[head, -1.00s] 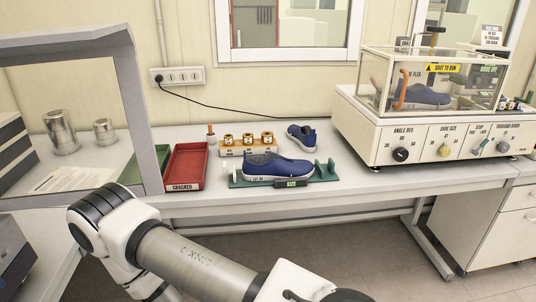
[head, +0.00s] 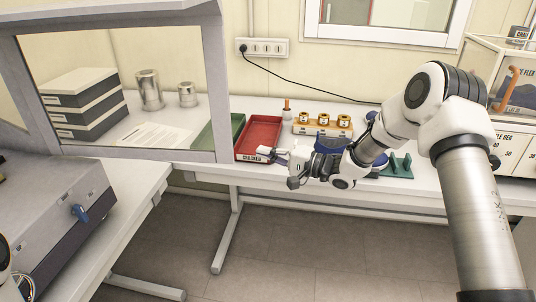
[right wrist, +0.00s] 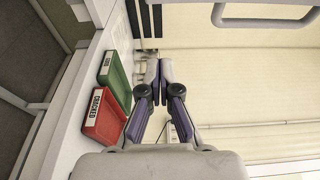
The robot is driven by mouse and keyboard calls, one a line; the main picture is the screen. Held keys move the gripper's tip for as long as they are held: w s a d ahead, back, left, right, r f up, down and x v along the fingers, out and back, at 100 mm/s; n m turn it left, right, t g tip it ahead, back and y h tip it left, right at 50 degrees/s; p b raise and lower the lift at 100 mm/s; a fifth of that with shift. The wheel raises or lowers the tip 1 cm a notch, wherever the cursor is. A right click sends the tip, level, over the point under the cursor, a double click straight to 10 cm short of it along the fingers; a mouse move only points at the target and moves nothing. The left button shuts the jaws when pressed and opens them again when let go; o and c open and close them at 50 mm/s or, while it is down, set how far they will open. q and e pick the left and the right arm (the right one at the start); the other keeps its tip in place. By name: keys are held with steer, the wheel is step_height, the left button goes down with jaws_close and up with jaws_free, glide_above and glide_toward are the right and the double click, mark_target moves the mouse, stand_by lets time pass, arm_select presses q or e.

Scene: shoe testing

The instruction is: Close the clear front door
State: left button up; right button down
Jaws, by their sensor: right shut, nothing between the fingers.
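A clear-walled case (head: 490,60) on a cream machine shows at the right edge of the head view, with an orange handle (head: 511,84). It is cut off by the frame and partly behind my right arm; whether its front is open cannot be told here. My right gripper (head: 265,153) is shut and empty, at the front of the red tray, well left of the case. In the right wrist view its fingers (right wrist: 158,68) meet, with the bench to the left. My left gripper is not in view.
A red tray (head: 262,132) and a green tray (head: 226,133) lie on the bench. A grey-framed booth (head: 222,80) stands left of them. A brass-fitted rack (head: 322,127) and a partly hidden blue shoe (head: 328,145) are by my right arm. A grey machine (head: 60,225) is lower left.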

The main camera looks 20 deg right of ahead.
steer(key=w+a+p, duration=0.1)
steer(key=a+p, duration=0.2)
steer(key=a, duration=0.3)
steer(key=shift+w+a+p, duration=0.15)
steer(key=shift+a+p, duration=0.15)
steer(key=shift+a, duration=0.05)
steer(key=shift+f, duration=0.1)
